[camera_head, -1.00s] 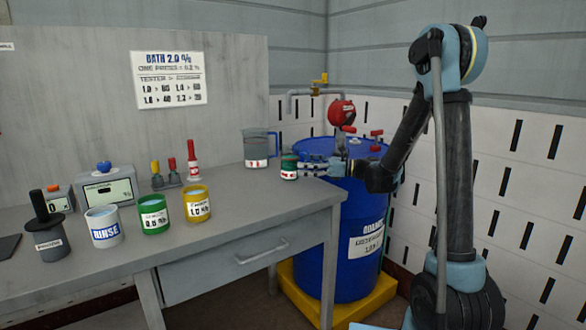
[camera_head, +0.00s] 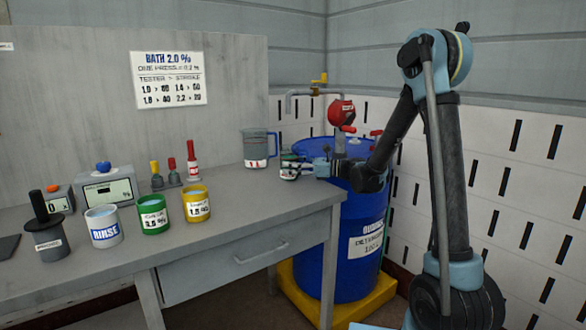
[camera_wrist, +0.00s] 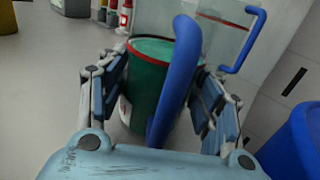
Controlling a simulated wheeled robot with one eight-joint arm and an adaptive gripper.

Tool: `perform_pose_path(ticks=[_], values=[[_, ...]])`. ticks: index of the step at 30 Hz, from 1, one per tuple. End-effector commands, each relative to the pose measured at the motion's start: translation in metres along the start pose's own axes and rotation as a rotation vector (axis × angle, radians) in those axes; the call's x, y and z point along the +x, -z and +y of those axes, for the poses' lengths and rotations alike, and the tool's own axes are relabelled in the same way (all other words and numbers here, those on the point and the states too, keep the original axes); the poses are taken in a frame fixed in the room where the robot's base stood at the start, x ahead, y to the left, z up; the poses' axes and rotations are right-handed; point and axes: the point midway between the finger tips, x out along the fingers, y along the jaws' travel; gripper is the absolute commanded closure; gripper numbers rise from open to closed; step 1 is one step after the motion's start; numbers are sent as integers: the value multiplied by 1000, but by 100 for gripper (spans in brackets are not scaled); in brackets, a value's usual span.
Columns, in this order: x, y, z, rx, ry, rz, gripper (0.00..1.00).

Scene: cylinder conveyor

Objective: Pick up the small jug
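The small jug is dark green with a red rim and a blue handle. It stands upright near the right end of the bench in the head view (camera_head: 288,162) and fills the middle of the wrist view (camera_wrist: 150,85). Its handle faces my wrist camera. My gripper (camera_head: 296,167) reaches in from the right at jug height. In the wrist view my gripper (camera_wrist: 164,95) is open, with one blue-padded finger on each side of the jug. The fingers are close to its sides; I cannot tell whether they touch. The near finger hides part of the jug in the head view.
A larger clear jug (camera_head: 258,150) with a blue handle stands just behind. A blue drum (camera_head: 350,270) with a red-handled pump stands beside the bench (camera_head: 250,215). Rinse, green and yellow cups (camera_head: 196,206) stand left. The bench front between is clear.

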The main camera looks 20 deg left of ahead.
Motion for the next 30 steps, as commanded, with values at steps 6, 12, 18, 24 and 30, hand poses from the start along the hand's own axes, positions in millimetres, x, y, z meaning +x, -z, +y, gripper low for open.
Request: perform_pose_path(ticks=[6,12,18,24,30], values=[[0,0,0,0,0,-1,73],[0,-5,0,0,0,-1,73],[0,-29,0,0,0,-1,73],[0,-62,0,0,0,-1,73],[0,-88,0,0,0,0,73]])
